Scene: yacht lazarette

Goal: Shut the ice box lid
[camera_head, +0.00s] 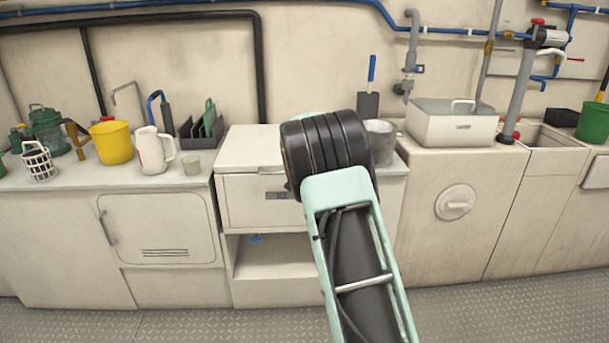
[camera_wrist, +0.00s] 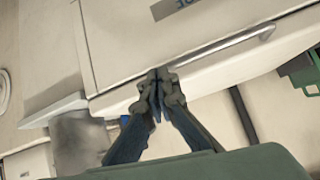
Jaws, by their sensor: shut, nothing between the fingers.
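The ice box (camera_head: 247,205) is the white chest in the middle of the counter, with a dark label on its front. Its lid (camera_head: 247,149) looks flat and down over the box in the head view, with no clear gap at the seam. In the wrist view the lid's edge (camera_wrist: 213,68) and a metal handle bar (camera_wrist: 225,47) show, beside the labelled front. My gripper (camera_wrist: 157,97) is shut and empty, with its fingertips at the lid's edge; I cannot tell whether they touch. In the head view my arm hides the gripper and the box's right part.
A metal pot (camera_head: 381,146) stands close right of the box. A white bin (camera_head: 450,126) is farther right. The floor (camera_head: 180,325) in front is clear.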

